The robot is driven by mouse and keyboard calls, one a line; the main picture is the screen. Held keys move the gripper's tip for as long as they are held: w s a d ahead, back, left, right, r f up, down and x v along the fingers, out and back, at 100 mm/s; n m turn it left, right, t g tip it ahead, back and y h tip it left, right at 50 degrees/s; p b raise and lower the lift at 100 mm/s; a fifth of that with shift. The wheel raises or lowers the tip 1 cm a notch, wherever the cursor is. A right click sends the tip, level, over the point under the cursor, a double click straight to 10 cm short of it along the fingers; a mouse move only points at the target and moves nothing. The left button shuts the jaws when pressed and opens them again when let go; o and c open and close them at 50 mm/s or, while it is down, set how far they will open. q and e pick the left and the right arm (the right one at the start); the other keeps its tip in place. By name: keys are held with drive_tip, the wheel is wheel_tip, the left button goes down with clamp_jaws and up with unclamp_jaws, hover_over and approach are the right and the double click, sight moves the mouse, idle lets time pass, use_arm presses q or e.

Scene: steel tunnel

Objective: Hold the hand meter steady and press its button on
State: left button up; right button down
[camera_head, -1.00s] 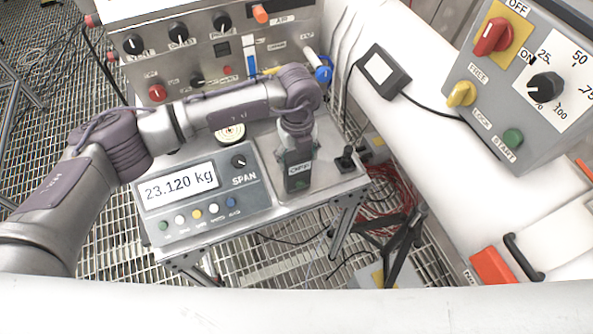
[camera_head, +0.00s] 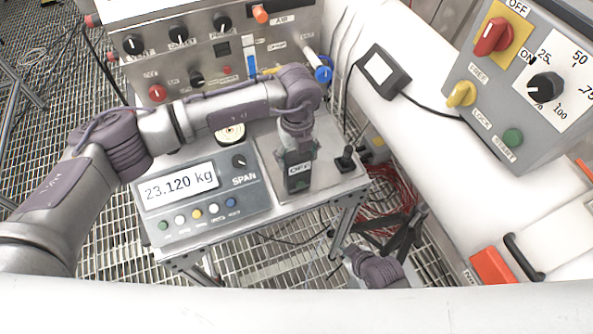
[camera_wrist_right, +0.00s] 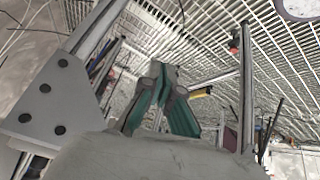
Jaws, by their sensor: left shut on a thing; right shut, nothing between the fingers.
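The hand meter (camera_head: 299,172) is a small dark upright box whose display reads OFF, with a green spot low on its front, likely its button. It stands at the right part of the small steel table, beside the scale. My left gripper (camera_head: 298,150) comes down from above and is shut on the meter's upper part; its fingertips are partly hidden. In the right wrist view my right gripper (camera_wrist_right: 166,78) is shut and empty, with teal finger pads. In the head view, part of my right arm shows low, right of the table; I cannot make out its fingertips there.
A scale (camera_head: 202,195) reading 23.120 kg fills the table's left front. A black joystick (camera_head: 345,160) stands right of the meter. A knob panel (camera_head: 190,55) is behind, a grey control box (camera_head: 530,85) at upper right. Red cables (camera_head: 385,200) lie beyond the table's right edge.

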drive_tip(key=w+a+r+n+t+y, duration=0.15)
drive_tip(key=a+r, duration=0.25)
drive_tip(key=r, duration=0.4)
drive_tip(key=a+r+n+y, duration=0.15)
drive_tip(key=a+r, duration=0.25)
drive_tip(key=r, duration=0.4)
approach(297, 188)
drive_tip(key=shift+n, duration=0.3)
drive_tip(key=shift+s+x, duration=0.25)
drive_tip(key=shift+x, duration=2.05)
drive_tip(key=shift+w+a+f, duration=0.1)
drive_tip(key=shift+w+f, duration=0.05)
drive_tip(key=shift+f, duration=0.05)
drive_tip(key=shift+w+a, duration=0.1)
drive_tip(key=shift+w, duration=0.15)
drive_tip(key=shift+s, duration=0.4)
drive_tip(key=s+d, duration=0.2)
drive_tip(key=s, duration=0.3)
drive_tip(key=shift+s+d, duration=0.25)
drive_tip(key=shift+s, duration=0.05)
